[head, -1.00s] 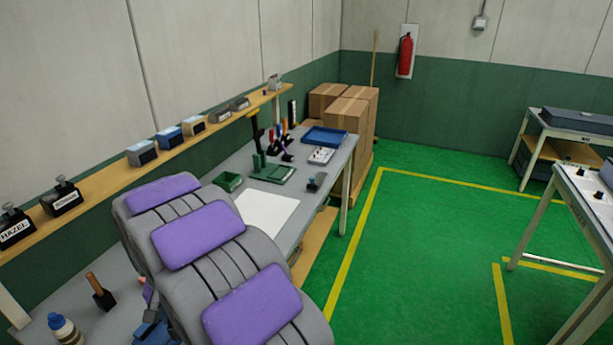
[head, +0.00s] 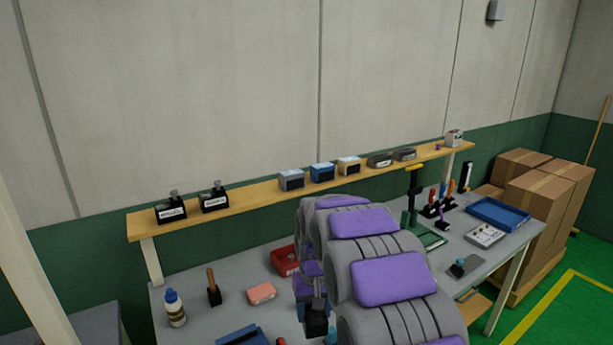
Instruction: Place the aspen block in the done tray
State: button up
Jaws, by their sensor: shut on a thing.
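My gripper (head: 316,303) is low in the middle of the head view, over the workbench, pointing down and partly hidden by my arm. It is shut on a dark block (head: 316,325), which looks like the black labelled blocks on the shelf; no name is legible on it, so I cannot confirm that it is the aspen block. A red tray (head: 283,262) with a small white label lies just behind and left of the gripper, partly hidden by my arm. A blue tray (head: 500,213) lies at the bench's far right end. I cannot read which is the done tray.
Two black labelled blocks (head: 172,212) (head: 214,202) stand on the wooden shelf (head: 250,195). A glue bottle (head: 174,308), brush (head: 213,290), pink block (head: 262,293) and blue object (head: 242,336) are on the left bench. Cardboard boxes (head: 535,195) stand beyond it.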

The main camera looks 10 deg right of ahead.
aim_at(501, 217)
jog(key=i+l, duration=0.1)
jog(key=l, duration=0.45)
jog(key=i+l, duration=0.1)
jog(key=l, duration=0.45)
jog(key=i+l, duration=0.1)
jog(key=l, duration=0.45)
jog(key=i+l, duration=0.1)
jog(key=l, duration=0.5)
jog(key=i+l, duration=0.15)
jog(key=l, duration=0.25)
jog(key=i+l, duration=0.15)
jog(key=l, duration=0.25)
jog(key=i+l, duration=0.1)
jog(key=l, duration=0.3)
jog(key=i+l, duration=0.15)
jog(key=l, duration=0.3)
jog(key=i+l, duration=0.15)
jog(key=l, duration=0.25)
jog(key=z, duration=0.05)
